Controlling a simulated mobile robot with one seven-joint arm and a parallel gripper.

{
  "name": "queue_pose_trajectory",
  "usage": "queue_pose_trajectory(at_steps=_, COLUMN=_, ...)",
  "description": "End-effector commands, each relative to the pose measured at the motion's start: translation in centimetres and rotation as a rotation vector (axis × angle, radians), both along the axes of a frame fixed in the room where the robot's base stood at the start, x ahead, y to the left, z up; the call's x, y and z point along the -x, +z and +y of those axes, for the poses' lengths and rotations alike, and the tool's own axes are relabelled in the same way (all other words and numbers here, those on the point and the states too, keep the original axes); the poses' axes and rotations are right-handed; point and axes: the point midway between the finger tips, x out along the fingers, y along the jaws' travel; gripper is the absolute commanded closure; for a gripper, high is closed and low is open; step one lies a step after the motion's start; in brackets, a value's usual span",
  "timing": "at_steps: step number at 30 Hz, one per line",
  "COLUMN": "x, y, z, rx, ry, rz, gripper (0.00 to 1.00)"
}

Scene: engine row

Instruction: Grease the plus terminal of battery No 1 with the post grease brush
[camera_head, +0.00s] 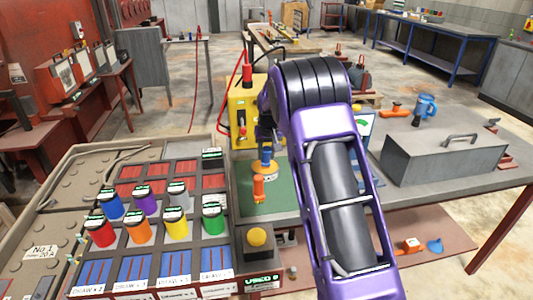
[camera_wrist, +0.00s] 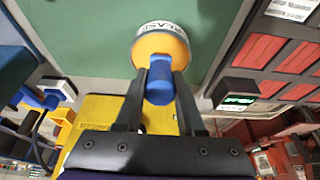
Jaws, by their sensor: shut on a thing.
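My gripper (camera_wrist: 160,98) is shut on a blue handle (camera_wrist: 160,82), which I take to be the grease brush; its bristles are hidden. The handle stands at a round orange-yellow pot (camera_wrist: 160,46) with a white label reading something like "GREASE". In the head view the blue handle (camera_head: 266,156) and the pot (camera_head: 266,172) show on the green mat, below my gripper (camera_head: 267,148). A plate marked "No 1" (camera_head: 41,252) is on a grey case at far left. I cannot make out a plus terminal there.
An orange object (camera_head: 258,188) stands just in front of the pot. A yellow box (camera_head: 241,112) is behind, and a grey lidded case (camera_head: 443,160) is on the bench at right. My arm hides part of the bench.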

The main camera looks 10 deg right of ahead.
Motion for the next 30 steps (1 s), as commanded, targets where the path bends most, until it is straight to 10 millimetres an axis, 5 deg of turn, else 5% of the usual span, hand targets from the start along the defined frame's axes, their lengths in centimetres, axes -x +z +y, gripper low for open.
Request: queue_pose_trajectory(at_steps=30, x=0.0, y=7.0, z=0.0, rx=0.000, ry=-0.001, rz=0.000, gripper=1.00)
